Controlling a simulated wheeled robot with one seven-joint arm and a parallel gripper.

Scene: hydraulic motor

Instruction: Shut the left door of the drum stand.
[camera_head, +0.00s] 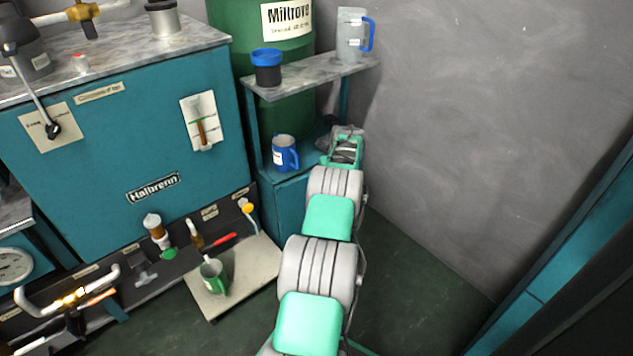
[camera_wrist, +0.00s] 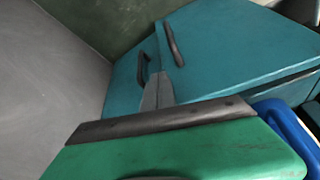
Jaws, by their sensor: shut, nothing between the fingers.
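The teal drum stand (camera_head: 283,210) stands below a green drum, right of the workbench. Its doors are mostly hidden behind my arm in the head view. In the wrist view, two teal door panels show, a narrow one (camera_wrist: 125,82) at the left and a wide one (camera_wrist: 225,45) at the right. Each has a dark handle near the seam.
A blue mug (camera_head: 285,153) stands on the stand's lower level. A blue-topped pot (camera_head: 267,68) and a clear jug (camera_head: 352,36) stand on the shelf above. A grey wall (camera_head: 480,110) is close on the right. The dark floor (camera_head: 410,290) right of my arm is clear.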

